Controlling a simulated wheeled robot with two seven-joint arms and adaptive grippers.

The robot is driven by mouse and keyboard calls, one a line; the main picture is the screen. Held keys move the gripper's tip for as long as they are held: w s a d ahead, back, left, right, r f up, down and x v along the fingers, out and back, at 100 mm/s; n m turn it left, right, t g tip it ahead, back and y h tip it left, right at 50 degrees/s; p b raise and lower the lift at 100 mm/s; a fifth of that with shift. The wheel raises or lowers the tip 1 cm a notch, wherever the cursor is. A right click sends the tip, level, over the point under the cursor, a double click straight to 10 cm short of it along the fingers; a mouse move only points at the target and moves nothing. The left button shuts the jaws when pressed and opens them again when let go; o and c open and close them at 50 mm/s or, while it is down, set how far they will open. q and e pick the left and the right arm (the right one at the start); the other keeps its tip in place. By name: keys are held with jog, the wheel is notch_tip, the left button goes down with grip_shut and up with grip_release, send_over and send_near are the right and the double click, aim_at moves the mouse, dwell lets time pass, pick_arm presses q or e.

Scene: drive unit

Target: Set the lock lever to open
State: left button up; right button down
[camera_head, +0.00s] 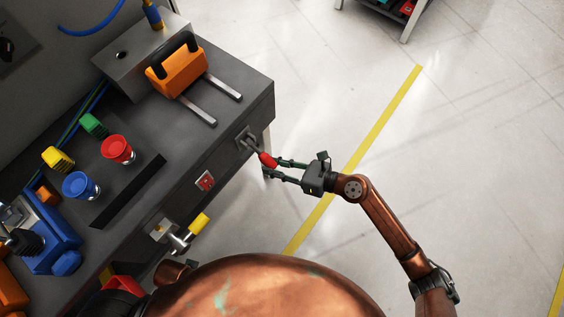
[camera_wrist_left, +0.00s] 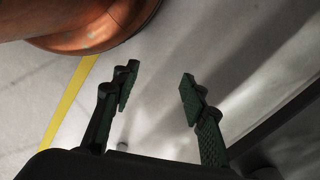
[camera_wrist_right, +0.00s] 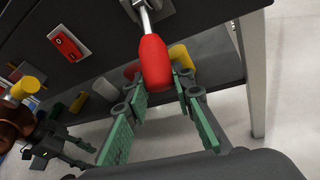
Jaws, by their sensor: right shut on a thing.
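The lock lever has a red grip (camera_head: 267,160) on a metal shank, mounted on the side of the dark workbench near its right corner. It sticks out from the bench toward my right gripper (camera_head: 270,167). In the right wrist view the red grip (camera_wrist_right: 155,62) stands just ahead, with its lower end between the green fingers. My right gripper is shut on the red grip, though its fingers look well apart in that view. My left gripper (camera_wrist_left: 157,80) is open and empty over the floor. It also shows at the left of the right wrist view (camera_wrist_right: 65,150).
Floor to the right is clear.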

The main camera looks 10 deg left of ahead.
jog(key=shift+w+f, duration=0.1)
jog(key=shift+f, duration=0.1)
jog(key=shift+b, duration=0.3)
pick_arm(q)
jog(key=shift+w+d+r, duration=0.2)
jog(key=shift+w+d, duration=0.5)
jog(key=shift+w, duration=0.15)
pick_arm(e)
jog(key=c, duration=1.9)
grip_release()
jog(key=shift+a, duration=0.15)
jog(key=shift+o, duration=1.4)
